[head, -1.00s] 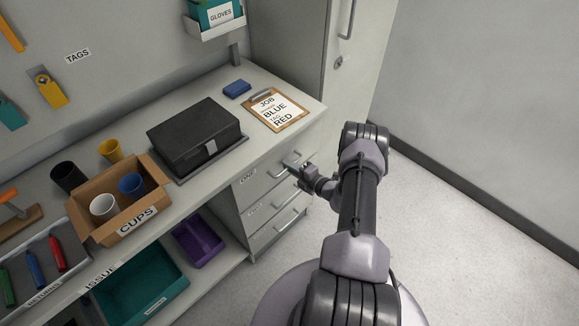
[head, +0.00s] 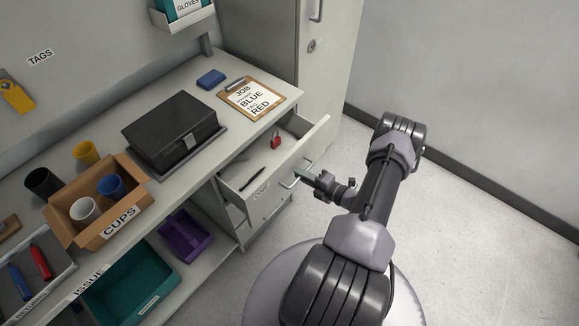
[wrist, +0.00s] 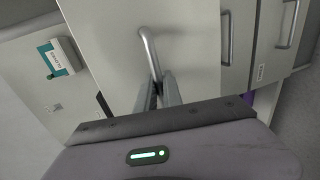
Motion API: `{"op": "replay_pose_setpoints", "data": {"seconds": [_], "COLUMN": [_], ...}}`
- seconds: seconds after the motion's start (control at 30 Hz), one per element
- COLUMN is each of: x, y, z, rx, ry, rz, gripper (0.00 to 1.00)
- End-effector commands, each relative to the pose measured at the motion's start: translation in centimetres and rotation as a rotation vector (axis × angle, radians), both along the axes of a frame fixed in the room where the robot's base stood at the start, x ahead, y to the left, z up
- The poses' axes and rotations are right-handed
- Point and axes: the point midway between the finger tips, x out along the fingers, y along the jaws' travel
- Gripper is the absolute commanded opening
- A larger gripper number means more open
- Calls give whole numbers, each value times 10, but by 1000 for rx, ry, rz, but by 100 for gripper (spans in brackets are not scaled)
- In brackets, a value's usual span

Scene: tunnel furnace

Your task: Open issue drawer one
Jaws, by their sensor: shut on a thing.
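The top drawer (head: 246,200), labelled as drawer one, is pulled out of the cabinet under the bench's right end. Inside it lie a dark pen-like item (head: 252,180) and a small red item (head: 276,141). My gripper (head: 303,177) is at the drawer's front, shut on the bar handle (head: 289,183). In the wrist view the silver handle (wrist: 149,52) runs down between my fingers (wrist: 158,95), against the pale drawer front (wrist: 190,50). My fingers partly hide the handle's lower end.
Lower drawers (head: 268,212) sit shut below. On the bench are a black case (head: 172,130), a clipboard (head: 251,97), a blue block (head: 211,79) and a cups box (head: 137,203). A tall cabinet (head: 265,40) stands behind. Floor to the right (head: 480,230) is clear.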

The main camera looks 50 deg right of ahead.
Motion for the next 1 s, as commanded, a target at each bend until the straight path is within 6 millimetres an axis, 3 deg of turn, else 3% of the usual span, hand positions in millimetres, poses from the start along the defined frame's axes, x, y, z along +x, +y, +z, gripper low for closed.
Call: {"op": "replay_pose_setpoints", "data": {"seconds": [0.3, 0.6, 1.0], "x": [-61, -109, -141], "y": [-6, -10, -12], "z": [-1, -1, 0], "rx": [0, -1, -1], "ry": [0, 0, 0], "rz": [-5, -4, -3], "gripper": [0, 0, 0]}}
